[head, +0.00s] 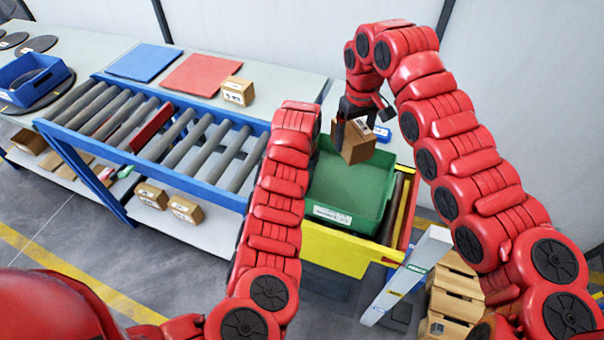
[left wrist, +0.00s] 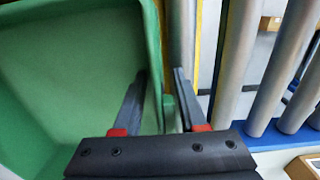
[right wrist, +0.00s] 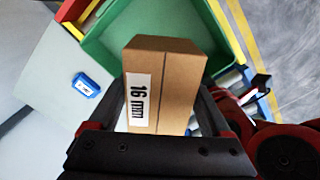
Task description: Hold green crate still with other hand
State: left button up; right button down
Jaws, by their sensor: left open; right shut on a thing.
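The green crate (head: 345,190) stands on the yellow-sided roller section (head: 340,248) in the head view, and its inside looks empty. My left gripper (left wrist: 158,85) is open at the crate's side wall in the left wrist view. One finger is on the inner side of the wall and the other on the outer side, with a gap around the rim. My right gripper (right wrist: 165,105) is shut on a brown carton (right wrist: 165,80) labelled "16 mm". The carton (head: 355,141) is held above the crate's far part in the head view. My left arm hides the crate's left side there.
A small blue labelled box (head: 382,133) lies on the table behind the crate. A roller conveyor (head: 170,135) runs to the left, with cartons (head: 185,209) on the shelf beneath. Wooden crates (head: 455,290) and a grey-white stand (head: 405,275) are at lower right.

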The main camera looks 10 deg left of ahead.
pick_arm(q)
grip_shut()
dwell(2.1)
dwell(0.3)
pick_arm(e)
notch_tip(320, 180, down, 6)
jog(key=shift+s+d, duration=0.2)
jog(key=shift+d, duration=0.1)
